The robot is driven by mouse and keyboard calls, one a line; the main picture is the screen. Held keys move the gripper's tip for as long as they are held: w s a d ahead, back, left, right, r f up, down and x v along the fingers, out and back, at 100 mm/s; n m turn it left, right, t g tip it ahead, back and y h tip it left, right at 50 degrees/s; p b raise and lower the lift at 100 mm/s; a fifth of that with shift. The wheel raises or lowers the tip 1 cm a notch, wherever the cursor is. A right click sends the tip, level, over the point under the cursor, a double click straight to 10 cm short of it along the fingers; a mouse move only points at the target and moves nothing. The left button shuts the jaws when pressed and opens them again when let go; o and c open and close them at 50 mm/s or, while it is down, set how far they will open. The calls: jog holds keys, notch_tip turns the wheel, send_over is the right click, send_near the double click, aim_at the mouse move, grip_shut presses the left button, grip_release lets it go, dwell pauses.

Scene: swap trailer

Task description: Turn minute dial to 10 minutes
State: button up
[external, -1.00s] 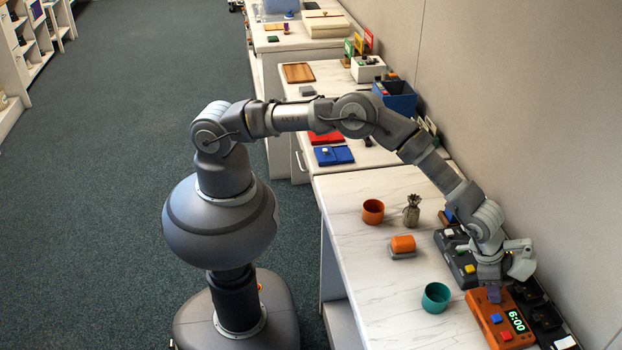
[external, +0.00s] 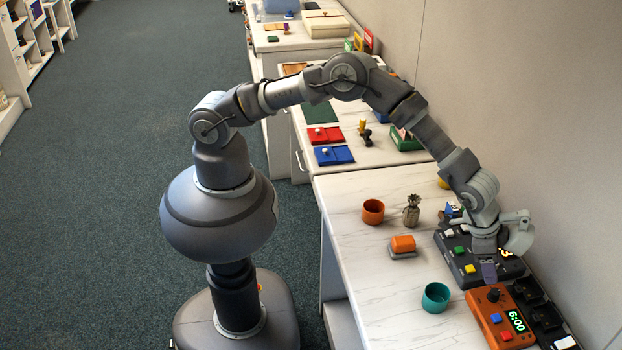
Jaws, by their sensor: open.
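The orange timer (external: 480,305) lies at the near right of the white counter, by the wall. Its green display (external: 517,321) reads 6:00. A black dial knob (external: 493,295) stands at its far end, with a blue button (external: 496,318) and a red button below it. My gripper (external: 488,277) is open and points down above and just beyond the knob. It looks apart from the knob. Nothing shows between its fingers.
A dark button panel (external: 455,243) lies under and behind my gripper. Dark boxes (external: 541,315) sit right of the timer against the wall. A teal cup (external: 436,297), an orange block on a grey base (external: 403,244), an orange cup (external: 373,211) and a pineapple figure (external: 412,211) stand left.

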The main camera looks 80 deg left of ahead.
aim_at(495, 291)
jog(key=shift+n, duration=0.8)
jog(key=b+x, duration=0.2)
jog(key=x, duration=0.6)
jog(key=shift+s, duration=0.1)
jog(key=shift+c, duration=0.2)
grip_shut()
